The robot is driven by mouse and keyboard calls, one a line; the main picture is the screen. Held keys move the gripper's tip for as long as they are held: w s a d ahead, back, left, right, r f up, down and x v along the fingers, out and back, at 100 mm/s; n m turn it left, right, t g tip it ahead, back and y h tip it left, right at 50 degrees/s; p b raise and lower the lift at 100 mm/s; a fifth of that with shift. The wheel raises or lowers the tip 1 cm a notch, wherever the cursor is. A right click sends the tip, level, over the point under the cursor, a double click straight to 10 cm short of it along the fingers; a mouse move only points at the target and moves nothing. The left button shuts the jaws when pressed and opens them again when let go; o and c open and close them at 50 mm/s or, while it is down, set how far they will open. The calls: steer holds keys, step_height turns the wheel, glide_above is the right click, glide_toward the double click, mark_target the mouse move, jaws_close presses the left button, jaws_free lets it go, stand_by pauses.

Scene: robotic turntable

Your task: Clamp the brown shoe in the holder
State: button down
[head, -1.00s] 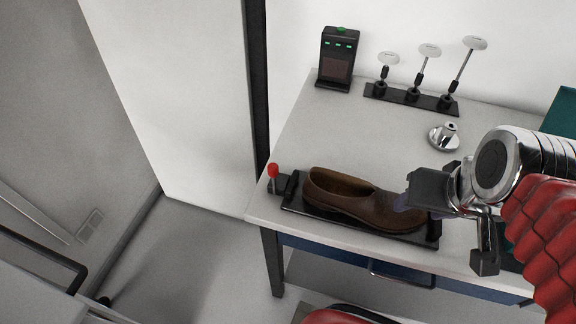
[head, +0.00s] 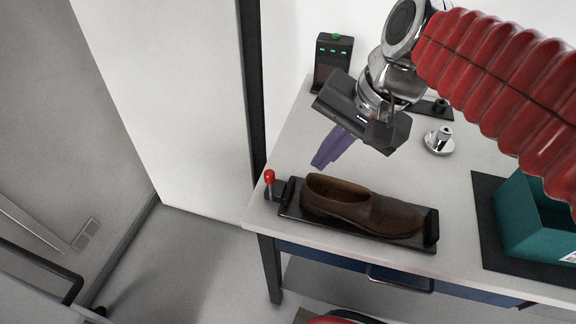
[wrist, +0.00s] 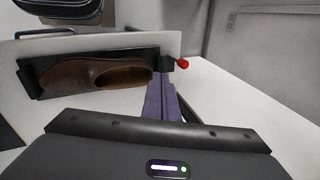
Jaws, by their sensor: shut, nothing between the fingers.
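The brown shoe (head: 358,205) lies in the black holder (head: 318,223) at the table's front left edge. Its opening faces left and its toe points right, toward the holder's right end block. The holder's lever with a red knob (head: 269,177) stands upright at its left end. My gripper (head: 318,165) is shut and empty, above the table behind the shoe. Its purple fingers (wrist: 163,100) point toward the red-knob end in the wrist view. There the shoe (wrist: 95,75) is in the holder and the knob (wrist: 183,64) is just right of the fingers. Whether the end blocks press on the shoe cannot be told.
A black device with green lights (head: 333,62) stands at the back left. A small metal piece (head: 439,141) sits on the table behind the shoe's right end. A teal box (head: 530,220) stands on a dark mat at the right. A black post rises at the left.

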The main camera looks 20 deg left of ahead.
steer(key=shift+f, duration=0.1)
stand_by(0.3)
glide_toward(270, 188)
steer(key=shift+f, duration=1.35)
steer(key=shift+w, duration=0.25)
steer(key=shift+w+a, duration=0.1)
